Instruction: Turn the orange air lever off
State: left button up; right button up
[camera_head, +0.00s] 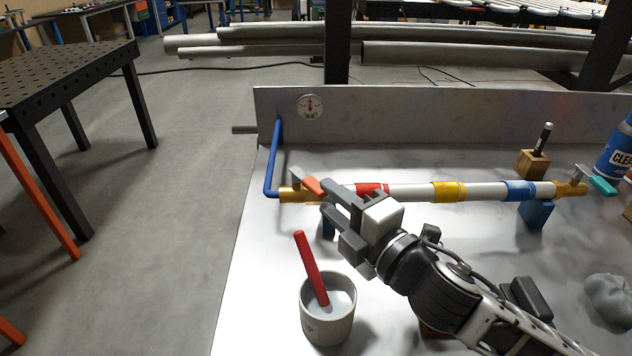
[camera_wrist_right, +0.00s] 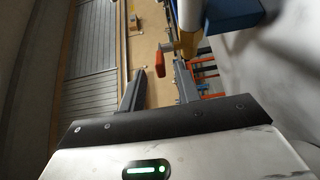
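The orange air lever (camera_head: 314,186) sits on a brass valve (camera_head: 291,195) at the left end of a horizontal pipe (camera_head: 405,191). My right gripper (camera_head: 327,198) is beside the lever, just right of and below its handle. My left gripper is not in view.
A blue pipe (camera_head: 272,165) rises behind the valve near a gauge (camera_head: 311,106) on the back panel. A cup (camera_head: 327,325) holding a red stick (camera_head: 311,267) stands below the gripper. A teal lever (camera_head: 603,185) is at the pipe's right end.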

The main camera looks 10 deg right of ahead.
aim_at(319, 198)
jog(key=x, duration=0.4)
jog(key=shift+w+a, duration=0.2)
jog(key=shift+w, duration=0.15)
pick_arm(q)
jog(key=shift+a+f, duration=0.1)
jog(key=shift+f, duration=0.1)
pick_arm(e)
grip_shut()
jog(key=shift+s+a+m+h, duration=0.1)
jog(key=shift+a+m+h, duration=0.1)
jog(key=shift+m+h, duration=0.1)
pick_arm(q)
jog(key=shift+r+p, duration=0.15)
jog(key=shift+p, duration=0.15)
pick_arm(e)
jog(key=shift+a+m+t+h, duration=0.1)
jog(key=shift+m+t+h, duration=0.35)
jog(key=shift+h, duration=0.25)
grip_release()
